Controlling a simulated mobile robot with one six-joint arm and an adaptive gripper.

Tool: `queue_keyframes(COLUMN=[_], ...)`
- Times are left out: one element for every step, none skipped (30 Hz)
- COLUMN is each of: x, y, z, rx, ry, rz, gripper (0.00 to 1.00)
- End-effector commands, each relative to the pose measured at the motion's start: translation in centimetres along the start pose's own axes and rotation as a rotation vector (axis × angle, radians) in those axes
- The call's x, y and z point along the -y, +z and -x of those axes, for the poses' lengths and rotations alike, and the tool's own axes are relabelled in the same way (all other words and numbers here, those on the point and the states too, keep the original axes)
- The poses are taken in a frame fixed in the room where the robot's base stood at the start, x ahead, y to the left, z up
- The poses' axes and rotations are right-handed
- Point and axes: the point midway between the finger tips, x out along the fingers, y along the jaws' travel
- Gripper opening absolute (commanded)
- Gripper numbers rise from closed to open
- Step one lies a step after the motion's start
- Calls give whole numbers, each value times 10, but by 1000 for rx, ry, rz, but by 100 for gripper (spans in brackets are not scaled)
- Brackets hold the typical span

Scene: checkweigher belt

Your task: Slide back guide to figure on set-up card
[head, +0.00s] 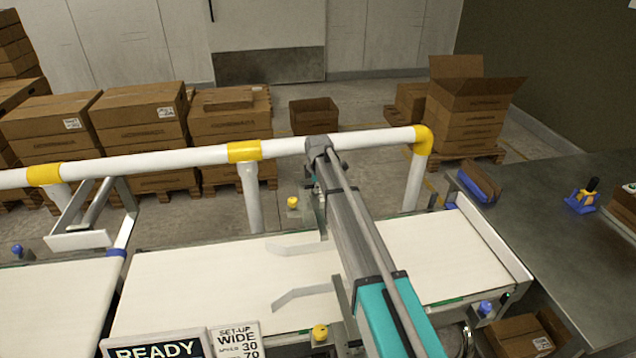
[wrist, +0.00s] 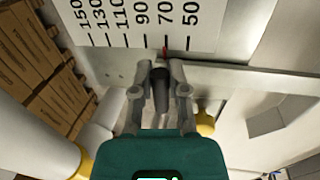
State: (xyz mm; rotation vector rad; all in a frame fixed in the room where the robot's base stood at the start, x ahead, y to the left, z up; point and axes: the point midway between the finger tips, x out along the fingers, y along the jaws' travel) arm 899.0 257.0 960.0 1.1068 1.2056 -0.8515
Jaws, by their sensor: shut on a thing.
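My gripper (wrist: 160,78) is shut on a dark upright handle (wrist: 160,92) in the wrist view. A white scale plate (wrist: 130,20) with figures from 50 to 150 lies just beyond it. A red pointer (wrist: 165,52) sits at or very close to the 70 mark. In the head view my gripper (head: 318,150) is at the far side of the belt, and my arm hides the handle. The back guide (head: 297,248) is a pale strip over the belt. The set-up card (head: 235,342) reads WIDE, speed 30, and 70 below; its bottom is cut off.
The front guide (head: 303,293) lies nearer on the belt (head: 190,295). Yellow knobs stand at the far side (head: 292,202) and near side (head: 320,332). A white rail (head: 190,158) with yellow joints runs behind the belt. A READY display (head: 155,346) is at the front.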

Motion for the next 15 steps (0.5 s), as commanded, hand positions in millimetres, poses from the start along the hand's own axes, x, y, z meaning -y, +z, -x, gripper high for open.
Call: queue_keyframes(x=[0,-1,-1,-1,-1,-1,-1,-1,-1,-1,-1,-1,-1,-1,-1], y=[0,0,0,0,0,0,0,0,0,0,0,0,0,0,0], z=[0,0,0,0,0,0,0,0,0,0,0,0,0,0,0], rx=[0,0,0,0,0,0,0,0,0,0,0,0,0,0,0], ry=[1,1,1,1,1,1,1,1,2,2,1,1,1,1,1], rz=[0,0,0,0,0,0,0,0,0,0,0,0,0,0,0], gripper=[0,0,0,0,0,0,0,23,31,36,42,49,55,55,55])
